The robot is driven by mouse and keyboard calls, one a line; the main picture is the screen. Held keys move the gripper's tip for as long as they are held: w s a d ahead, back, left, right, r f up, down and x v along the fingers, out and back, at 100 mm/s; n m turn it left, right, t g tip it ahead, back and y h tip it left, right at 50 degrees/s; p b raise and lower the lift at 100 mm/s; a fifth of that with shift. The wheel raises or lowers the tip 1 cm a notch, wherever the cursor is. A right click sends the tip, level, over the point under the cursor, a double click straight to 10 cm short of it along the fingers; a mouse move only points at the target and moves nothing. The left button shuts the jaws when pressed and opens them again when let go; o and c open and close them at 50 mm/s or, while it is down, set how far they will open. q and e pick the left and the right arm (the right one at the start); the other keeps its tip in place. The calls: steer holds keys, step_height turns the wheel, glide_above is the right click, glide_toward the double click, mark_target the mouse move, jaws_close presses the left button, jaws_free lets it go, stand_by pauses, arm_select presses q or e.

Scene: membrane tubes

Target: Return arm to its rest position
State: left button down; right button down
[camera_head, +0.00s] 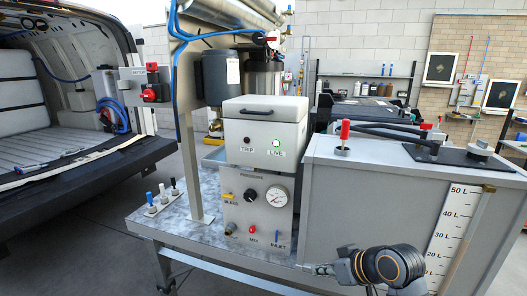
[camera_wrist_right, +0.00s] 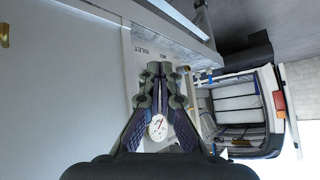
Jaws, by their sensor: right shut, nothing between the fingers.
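My right gripper (camera_head: 312,268) shows low in the head view, with its dark wrist just right of it. A round gauge (camera_wrist_right: 157,128) shows between the finger bases there. My left gripper is in neither view.
A grey tank (camera_head: 365,190) with a litre scale stands beside my right arm. The control box (camera_head: 232,215) with gauge and knobs stands on the bench (camera_head: 190,228). A van (camera_head: 60,160) is open at the left. Clear floor (camera_head: 70,250) lies at front left.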

steer(key=s+d+f+m+g+h, duration=0.25)
steer(key=s+d+f, duration=0.25)
steer(key=s+f, duration=0.5)
steer(key=s+d+f+m+g+h, duration=0.15)
steer(key=s+d+f+h, duration=0.25)
steer(key=s+f, duration=0.55)
steer(key=s+d+f+p, duration=0.1)
steer(key=s+d+f, duration=0.15)
steer(key=f, duration=0.95)
steer(key=s+d+f+p, duration=0.1)
steer(key=s+f, duration=0.3)
steer(key=f, duration=0.9)
steer(key=s+f+g, duration=0.1)
steer(key=s+f, duration=0.5)
steer(key=s, duration=0.2)
steer(key=s+f+p, duration=0.1)
steer(key=s+f, duration=0.5)
steer(key=s, duration=0.3)
steer(key=shift+d+f+m+g, duration=0.3)
steer(key=shift+d+f+g, duration=0.05)
steer(key=shift+g, duration=0.05)
steer(key=shift+s, duration=0.1)
